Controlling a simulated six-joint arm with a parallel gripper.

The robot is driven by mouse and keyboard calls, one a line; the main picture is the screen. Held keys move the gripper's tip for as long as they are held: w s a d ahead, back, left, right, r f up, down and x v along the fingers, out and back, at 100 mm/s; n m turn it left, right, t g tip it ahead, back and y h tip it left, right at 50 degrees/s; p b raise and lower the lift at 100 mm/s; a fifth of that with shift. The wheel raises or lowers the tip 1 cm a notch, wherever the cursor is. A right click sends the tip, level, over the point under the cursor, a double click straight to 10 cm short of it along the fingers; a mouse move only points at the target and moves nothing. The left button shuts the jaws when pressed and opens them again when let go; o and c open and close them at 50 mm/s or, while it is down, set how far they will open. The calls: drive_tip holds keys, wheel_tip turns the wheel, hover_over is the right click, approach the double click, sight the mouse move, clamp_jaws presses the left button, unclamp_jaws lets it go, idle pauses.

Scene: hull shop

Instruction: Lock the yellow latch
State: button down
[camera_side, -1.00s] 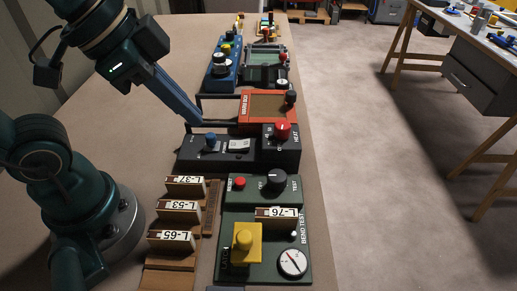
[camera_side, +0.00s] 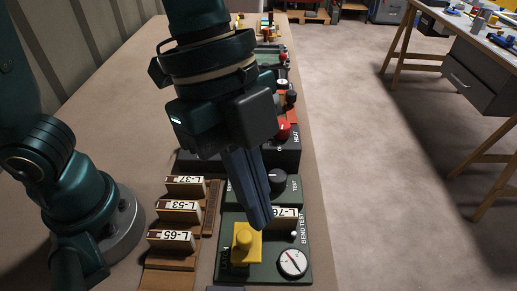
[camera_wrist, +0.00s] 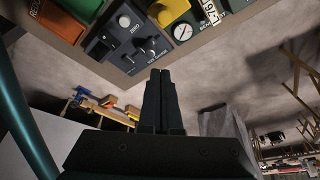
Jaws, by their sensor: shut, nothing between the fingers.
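The yellow latch (camera_side: 246,244) is a square plate with a round knob on the green bend-test panel (camera_side: 270,275) in the side view. Its yellow body also shows at the top edge of the wrist view (camera_wrist: 165,12). My gripper (camera_side: 259,225) points down with its fingers shut and empty. In the side view its tips overlap the latch's upper right edge; I cannot tell whether they touch it. In the wrist view the shut fingertips (camera_wrist: 162,74) appear well below the latch, over the floor.
A block marked L-76 (camera_side: 288,213) stands on the bend-test panel, partly behind my fingers. A round gauge (camera_side: 292,262) lies to the right of the latch. Labelled wooden blocks (camera_side: 180,211) stand on the left. A dark panel with knobs (camera_wrist: 130,40) shows in the wrist view.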

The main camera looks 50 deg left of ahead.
sight(255, 232)
drive_tip(key=shift+f, duration=0.15)
drive_tip(key=x, duration=1)
drive_tip(key=shift+a, duration=2.1)
drive_tip(key=shift+w+a, duration=1.25)
drive_tip(key=shift+w, duration=0.05)
